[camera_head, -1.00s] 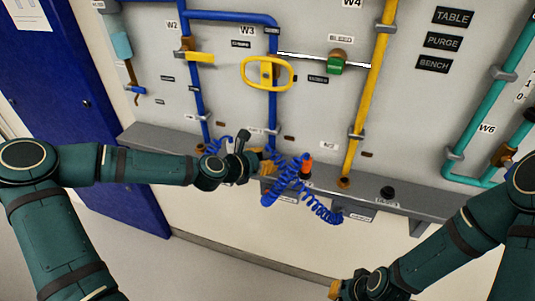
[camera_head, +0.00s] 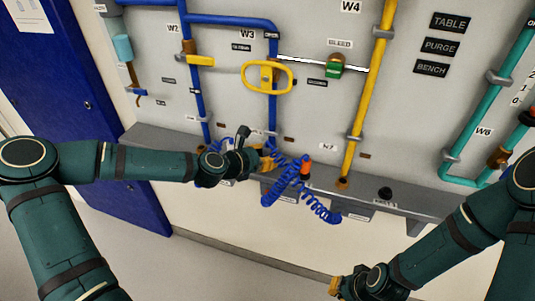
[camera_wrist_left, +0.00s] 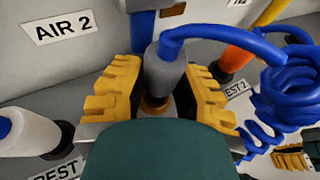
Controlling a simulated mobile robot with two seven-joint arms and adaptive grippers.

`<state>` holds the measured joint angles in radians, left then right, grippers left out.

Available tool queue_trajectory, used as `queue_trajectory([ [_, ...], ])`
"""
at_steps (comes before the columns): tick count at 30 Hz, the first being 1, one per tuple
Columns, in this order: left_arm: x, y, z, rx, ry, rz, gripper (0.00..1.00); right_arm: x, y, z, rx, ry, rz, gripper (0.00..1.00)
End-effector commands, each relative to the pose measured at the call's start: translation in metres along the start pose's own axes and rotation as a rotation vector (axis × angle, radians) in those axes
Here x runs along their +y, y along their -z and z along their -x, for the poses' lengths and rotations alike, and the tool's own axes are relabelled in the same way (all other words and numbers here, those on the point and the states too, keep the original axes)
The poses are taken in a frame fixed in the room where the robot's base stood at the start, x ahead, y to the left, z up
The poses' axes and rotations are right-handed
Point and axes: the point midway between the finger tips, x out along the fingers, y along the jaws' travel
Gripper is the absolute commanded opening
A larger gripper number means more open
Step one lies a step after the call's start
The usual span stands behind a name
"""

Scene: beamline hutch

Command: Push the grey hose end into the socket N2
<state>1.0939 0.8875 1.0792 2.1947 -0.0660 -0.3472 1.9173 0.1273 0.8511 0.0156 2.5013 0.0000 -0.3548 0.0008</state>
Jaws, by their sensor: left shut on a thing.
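The grey hose end (camera_wrist_left: 166,76) stands between the yellow fingers of my left gripper in the left wrist view (camera_wrist_left: 160,90), which is shut on it. A blue hose leaves its top and bends right. A brass ring shows below it; I cannot tell whether this is its tip or a holder. In the head view my left gripper (camera_head: 265,160) is at the wall ledge, and the grey end is not clear there. The N2 label (camera_head: 327,147) is on the panel to its right; I cannot make out its socket clearly. My right gripper (camera_head: 336,287) is low, away from the panel, its jaws unclear.
An orange hose end (camera_head: 305,168) stands right of my left gripper, beside coiled blue hose (camera_head: 283,186). A white hose end (camera_wrist_left: 25,135) is at the left in the wrist view. The yellow pipe (camera_head: 366,95) and yellow oval handle (camera_head: 246,76) are nearby. The ledge (camera_head: 410,205) runs below.

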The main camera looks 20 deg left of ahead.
Motion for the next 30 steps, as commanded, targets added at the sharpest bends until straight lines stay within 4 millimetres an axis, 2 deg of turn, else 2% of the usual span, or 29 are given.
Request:
queue_trajectory([
  [14, 0.0, -0.003, 0.001, 0.0, 0.0, 0.0, 0.0, -0.001, 0.0, 0.003, 0.0, 0.0, 0.0, 0.0],
  [30, 0.0, -0.026, 0.01, -0.001, 0.0, 0.0, 0.0, -0.009, 0.003, 0.025, 0.0, 0.0, 0.0, 0.0],
])
